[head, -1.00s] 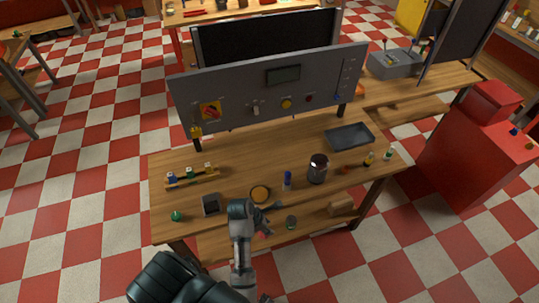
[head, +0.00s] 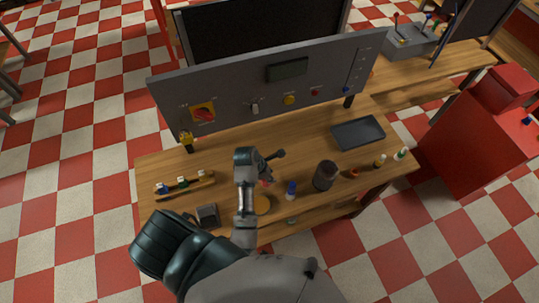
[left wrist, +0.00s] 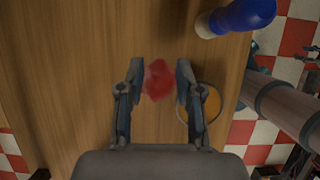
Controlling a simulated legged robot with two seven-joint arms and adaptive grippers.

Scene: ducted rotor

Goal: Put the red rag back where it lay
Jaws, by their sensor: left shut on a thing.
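The red rag (left wrist: 158,80) is a small crumpled red bundle between the two fingers of my left gripper (left wrist: 159,92) in the left wrist view. My left gripper is shut on it, with wooden bench top behind. Only a little red shows there beside the fingers. I cannot tell how high the rag is above the wood. My right gripper is not in view.
A dark canister (head: 325,175) and dark tray (head: 358,133) are to the right. A rack of small bottles (head: 184,185) is left. The control panel (head: 270,85) stands behind.

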